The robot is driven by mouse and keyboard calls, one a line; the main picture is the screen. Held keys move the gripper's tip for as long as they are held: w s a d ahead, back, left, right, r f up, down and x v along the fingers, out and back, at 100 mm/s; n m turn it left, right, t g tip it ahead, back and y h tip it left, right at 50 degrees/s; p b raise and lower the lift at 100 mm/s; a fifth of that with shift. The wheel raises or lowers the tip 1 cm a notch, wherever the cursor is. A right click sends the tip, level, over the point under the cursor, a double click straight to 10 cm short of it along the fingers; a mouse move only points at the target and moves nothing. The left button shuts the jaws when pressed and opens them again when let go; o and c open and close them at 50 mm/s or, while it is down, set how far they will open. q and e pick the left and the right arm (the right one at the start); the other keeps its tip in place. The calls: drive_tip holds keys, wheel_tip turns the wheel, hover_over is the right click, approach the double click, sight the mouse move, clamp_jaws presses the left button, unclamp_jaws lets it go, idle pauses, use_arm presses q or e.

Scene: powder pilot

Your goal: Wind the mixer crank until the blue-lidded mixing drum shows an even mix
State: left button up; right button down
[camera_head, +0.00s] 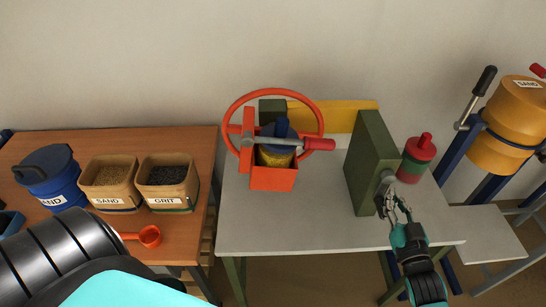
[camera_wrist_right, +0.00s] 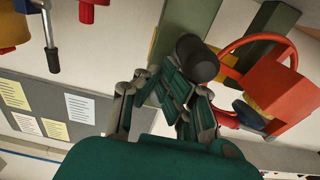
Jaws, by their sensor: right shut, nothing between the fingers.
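The mixing drum (camera_head: 277,153) sits in the orange frame on the grey table, with its blue lid (camera_head: 281,129) on top and a yellow body showing below. A grey bar with a red end (camera_head: 318,144) crosses it. The state of the mix cannot be made out. Metal crank hardware (camera_head: 386,184) shows on the right face of the green post. My right gripper (camera_head: 392,204) is shut and empty, just in front of it. In the right wrist view, a black round knob (camera_wrist_right: 197,58) appears close beyond the fingers (camera_wrist_right: 172,88); contact cannot be told. My left gripper is out of view.
An orange-red hoop (camera_head: 230,117) surrounds the drum. At left, a wooden table (camera_head: 118,145) holds sand and grit bins. An orange sand drum (camera_head: 515,120) on a blue stand is at right. The grey table's front is clear.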

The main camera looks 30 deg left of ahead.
drive_tip(key=w+d, duration=0.2)
drive_tip(key=d, duration=0.1)
drive_tip(key=shift+w+d+f, duration=0.1)
drive_tip(key=shift+d+f, duration=0.05)
drive_tip(key=shift+f, duration=0.2)
drive_tip(key=c, duration=2.1)
unclamp_jaws()
drive_tip(key=o, duration=0.9)
drive_tip(key=shift+r+p, duration=0.1)
drive_tip(key=shift+p, duration=0.2)
drive_tip(key=p+v, duration=0.3)
drive_tip(key=v, duration=0.4)
drive_tip(key=shift+p, duration=0.3)
